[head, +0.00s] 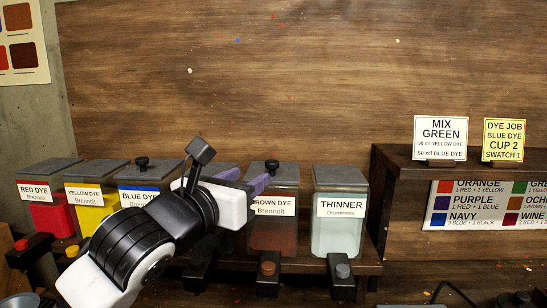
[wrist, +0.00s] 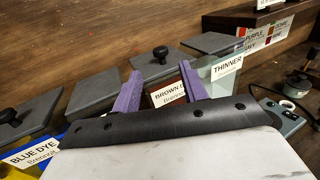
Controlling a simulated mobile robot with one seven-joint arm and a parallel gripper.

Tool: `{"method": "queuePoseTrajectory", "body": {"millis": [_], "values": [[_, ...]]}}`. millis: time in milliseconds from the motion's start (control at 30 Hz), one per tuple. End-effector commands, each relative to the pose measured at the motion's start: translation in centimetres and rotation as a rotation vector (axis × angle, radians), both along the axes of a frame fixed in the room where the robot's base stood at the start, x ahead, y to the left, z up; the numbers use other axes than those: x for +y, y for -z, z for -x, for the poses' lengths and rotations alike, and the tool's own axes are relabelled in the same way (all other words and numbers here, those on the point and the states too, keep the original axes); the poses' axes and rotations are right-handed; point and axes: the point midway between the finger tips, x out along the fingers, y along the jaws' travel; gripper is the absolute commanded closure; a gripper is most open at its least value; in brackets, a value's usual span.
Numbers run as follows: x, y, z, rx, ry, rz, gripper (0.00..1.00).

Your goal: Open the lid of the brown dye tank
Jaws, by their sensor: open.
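The brown dye tank (head: 274,235) stands second from the right in the row, with brown liquid behind clear walls. Its grey lid (head: 286,174) lies flat and closed, with a black knob (head: 272,166) on top. In the wrist view the lid (wrist: 172,68) and knob (wrist: 160,52) lie just beyond my fingertips, and the brown label (wrist: 168,95) shows between the fingers. My gripper (head: 245,178) is open and empty, its purple fingers near the lid's left side in the head view. In the wrist view my gripper (wrist: 160,70) points toward the knob, apart from it.
The thinner tank (head: 340,230) stands close on the right, and the blue dye tank (head: 140,178) on the left. Another grey lid (wrist: 95,93) lies between blue and brown. Black spouts (head: 268,272) jut out in front. A wooden wall (head: 270,90) rises behind; a shelf (head: 400,165) stands right.

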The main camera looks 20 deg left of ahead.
Motion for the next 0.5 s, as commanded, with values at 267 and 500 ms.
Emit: {"method": "queuePoseTrajectory", "body": {"millis": [267,500], "values": [[-0.8,-0.4,-6.1,0.002,0.003,0.001,0.57],[-1.1,-0.2,-9.3,0.001,0.001,0.000,0.57]]}}
